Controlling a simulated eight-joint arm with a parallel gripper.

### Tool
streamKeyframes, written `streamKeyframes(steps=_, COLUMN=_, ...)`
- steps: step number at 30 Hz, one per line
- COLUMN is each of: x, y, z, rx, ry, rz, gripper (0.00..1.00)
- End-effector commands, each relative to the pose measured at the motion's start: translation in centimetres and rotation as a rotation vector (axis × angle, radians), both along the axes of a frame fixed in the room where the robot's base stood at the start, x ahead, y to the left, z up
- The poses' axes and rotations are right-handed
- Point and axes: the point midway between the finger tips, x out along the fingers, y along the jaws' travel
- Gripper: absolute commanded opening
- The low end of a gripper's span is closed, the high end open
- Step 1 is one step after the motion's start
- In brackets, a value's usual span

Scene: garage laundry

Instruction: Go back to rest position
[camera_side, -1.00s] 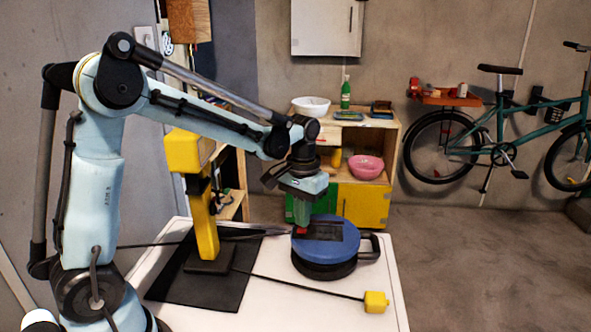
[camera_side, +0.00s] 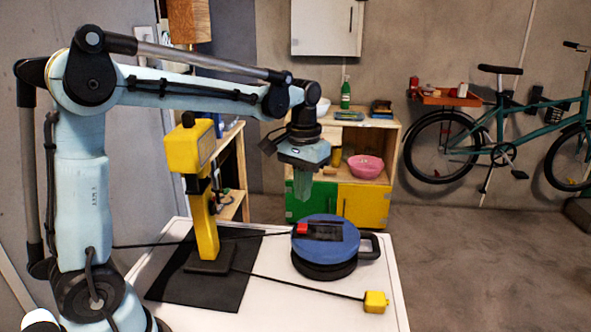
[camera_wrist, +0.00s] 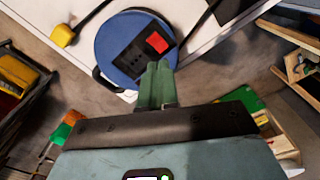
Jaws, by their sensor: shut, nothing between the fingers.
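My gripper (camera_side: 302,187) hangs pointing down in the side view, above the blue round reel (camera_side: 340,232) and apart from it. Its green fingers are together with nothing between them. In the wrist view the closed fingers (camera_wrist: 157,72) show in front of the blue reel (camera_wrist: 112,48). A red switch (camera_side: 302,228) sits on the reel's top beside a dark panel; the switch also shows in the wrist view (camera_wrist: 157,42).
The reel stands on a white table (camera_side: 385,262). A yellow device (camera_side: 203,215) stands on a black mat (camera_side: 175,282) to the left. A cable runs to a yellow block (camera_side: 376,302). A wooden cabinet (camera_side: 392,150) and a bicycle (camera_side: 500,150) are behind.

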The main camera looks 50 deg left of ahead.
Motion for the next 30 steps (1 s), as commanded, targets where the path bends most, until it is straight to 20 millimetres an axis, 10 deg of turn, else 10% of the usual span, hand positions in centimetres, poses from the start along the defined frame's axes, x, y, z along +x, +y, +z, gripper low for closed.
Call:
streamKeyframes(steps=14, x=-0.8, y=-0.5, z=0.5, rx=0.005, ry=-0.038, rz=-0.017, gripper=0.00)
streamKeyframes(steps=30, x=-8.5, y=-4.5, z=0.4, rx=0.058, ry=-0.436, rz=-0.184, gripper=0.00)
